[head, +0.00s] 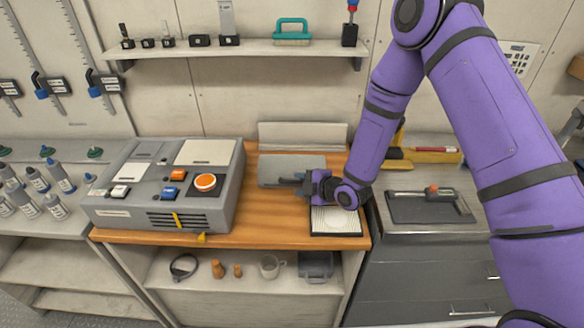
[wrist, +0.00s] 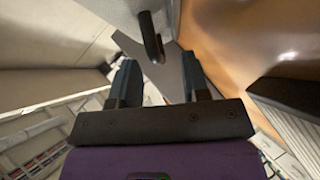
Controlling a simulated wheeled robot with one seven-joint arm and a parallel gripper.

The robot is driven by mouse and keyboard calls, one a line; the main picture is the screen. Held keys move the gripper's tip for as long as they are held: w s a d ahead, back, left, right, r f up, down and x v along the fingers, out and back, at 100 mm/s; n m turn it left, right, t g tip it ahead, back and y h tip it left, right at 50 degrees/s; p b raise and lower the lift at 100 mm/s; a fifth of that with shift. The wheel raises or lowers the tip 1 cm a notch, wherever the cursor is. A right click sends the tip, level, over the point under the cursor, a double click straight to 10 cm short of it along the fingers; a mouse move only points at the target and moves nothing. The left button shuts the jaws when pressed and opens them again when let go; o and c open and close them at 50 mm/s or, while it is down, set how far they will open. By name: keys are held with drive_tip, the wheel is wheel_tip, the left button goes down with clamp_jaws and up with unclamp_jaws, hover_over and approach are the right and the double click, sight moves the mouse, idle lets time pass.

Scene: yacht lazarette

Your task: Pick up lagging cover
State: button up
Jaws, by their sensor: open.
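A flat grey piece (head: 283,165), which appears to be the lagging cover, lies on the wooden bench top in front of a pale upright panel. In the wrist view a grey surface (wrist: 160,76) with a dark rounded handle (wrist: 150,38) shows ahead of my fingers. My gripper (head: 287,182) is at the front edge of the grey piece, partly hiding it. In the wrist view my gripper (wrist: 160,80) is open, and the handle stands beyond the fingertips, roughly between them. No contact is clear.
A grey control box (head: 165,185) with an orange knob stands left on the wooden bench (head: 262,222). A black-framed pad with a white ribbed face (head: 335,220) lies under my wrist. A dark tray (head: 430,207) is on the right counter. A shelf (head: 240,52) hangs above.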

sight(295, 182)
drive_tip(key=shift+r+x, duration=0.2)
drive_tip(key=shift+x, duration=1.55)
drive_tip(key=shift+a, duration=0.1)
clamp_jaws()
